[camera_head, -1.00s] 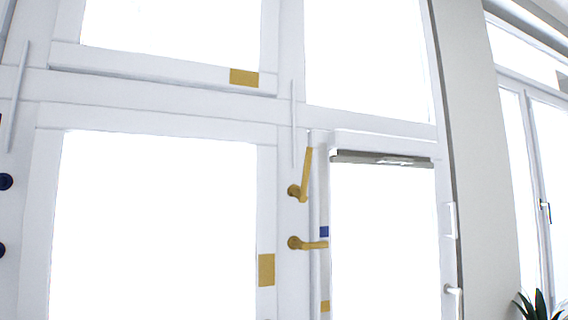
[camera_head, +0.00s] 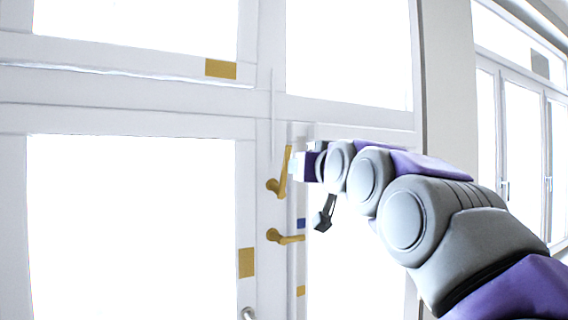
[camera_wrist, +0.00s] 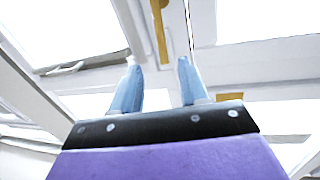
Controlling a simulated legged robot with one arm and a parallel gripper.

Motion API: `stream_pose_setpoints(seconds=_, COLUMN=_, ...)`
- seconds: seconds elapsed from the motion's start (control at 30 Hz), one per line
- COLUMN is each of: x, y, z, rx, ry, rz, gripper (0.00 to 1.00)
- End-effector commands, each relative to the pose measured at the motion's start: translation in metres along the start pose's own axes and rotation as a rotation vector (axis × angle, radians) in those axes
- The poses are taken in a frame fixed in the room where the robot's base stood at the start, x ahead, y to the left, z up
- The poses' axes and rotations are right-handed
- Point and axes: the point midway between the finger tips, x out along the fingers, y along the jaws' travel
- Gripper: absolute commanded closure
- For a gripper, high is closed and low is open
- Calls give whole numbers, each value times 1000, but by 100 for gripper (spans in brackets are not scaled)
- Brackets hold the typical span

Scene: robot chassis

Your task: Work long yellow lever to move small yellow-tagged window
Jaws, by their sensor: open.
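The long yellow lever (camera_head: 281,172) points up from its round base on the white frame. A shorter yellow handle (camera_head: 287,237) below it points right. A yellow tag (camera_head: 220,69) marks the bottom rail of the upper left window; another yellow tag (camera_head: 246,262) is on the lower left window's frame. My gripper (camera_head: 296,165) is beside the long lever, on its right. In the wrist view, my gripper (camera_wrist: 157,62) is open, and the yellow lever (camera_wrist: 161,32) appears beyond and between its fingertips. I cannot tell whether they touch. A yellow tag (camera_wrist: 207,74) shows at right.
A blue tag (camera_head: 301,224) and a smaller yellow tag (camera_head: 301,291) are on the narrow door edge. A thin white vertical rod (camera_head: 273,120) stands above the lever. A round knob (camera_head: 248,313) is at the bottom. Other windows (camera_head: 522,130) stand at right.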

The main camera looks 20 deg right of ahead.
Motion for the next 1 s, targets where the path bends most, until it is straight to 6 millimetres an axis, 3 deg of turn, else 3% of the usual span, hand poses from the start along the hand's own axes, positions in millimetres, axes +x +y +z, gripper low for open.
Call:
stream_pose_setpoints(seconds=0.4, x=63, y=1, z=2, rx=1, ry=-6, rz=-2, gripper=56)
stream_pose_setpoints(seconds=1.0, x=138, y=0, z=0, rx=0, ry=-1, rz=-2, gripper=56)
